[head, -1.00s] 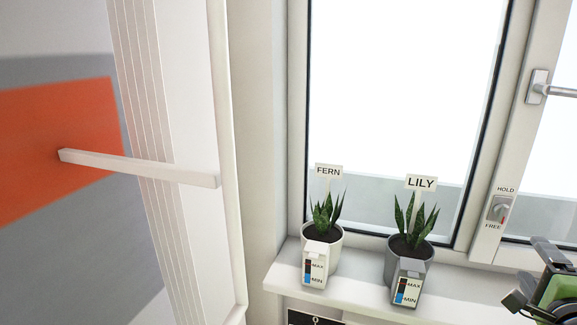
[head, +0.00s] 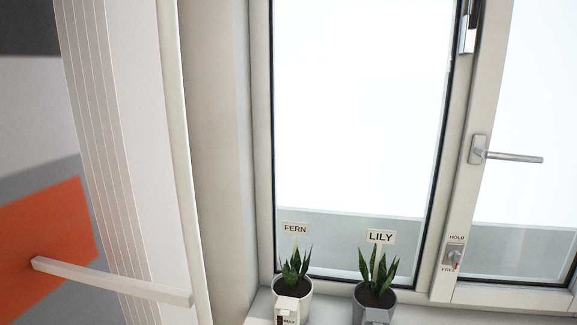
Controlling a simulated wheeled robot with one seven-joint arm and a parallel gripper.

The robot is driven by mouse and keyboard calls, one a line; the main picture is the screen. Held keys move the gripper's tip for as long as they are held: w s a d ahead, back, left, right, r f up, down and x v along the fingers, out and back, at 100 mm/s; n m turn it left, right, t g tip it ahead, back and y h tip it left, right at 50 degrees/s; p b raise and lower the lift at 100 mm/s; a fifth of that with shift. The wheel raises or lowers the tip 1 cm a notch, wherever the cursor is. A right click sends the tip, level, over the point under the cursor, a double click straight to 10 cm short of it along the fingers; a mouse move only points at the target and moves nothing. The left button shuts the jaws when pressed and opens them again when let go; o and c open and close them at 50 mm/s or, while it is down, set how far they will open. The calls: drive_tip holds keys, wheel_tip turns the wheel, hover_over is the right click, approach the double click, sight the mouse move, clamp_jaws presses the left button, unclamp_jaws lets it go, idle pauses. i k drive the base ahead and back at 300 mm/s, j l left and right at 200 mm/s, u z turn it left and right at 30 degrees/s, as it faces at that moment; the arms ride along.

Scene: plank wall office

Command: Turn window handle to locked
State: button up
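The window handle (head: 508,156) is a grey metal lever on the frame of the right-hand sash, in the right part of the head view. Its lever lies about level and points right from its base plate. My gripper is not in view.
Two potted plants stand on the sill (head: 262,306), labelled FERN (head: 294,265) and LILY (head: 375,275). A pale bar (head: 110,283) juts out at the left, beside a ribbed white panel (head: 95,150). An orange and grey surface (head: 45,240) lies behind it.

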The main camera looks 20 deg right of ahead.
sight(484, 153)
drive_tip(key=z, duration=1.8)
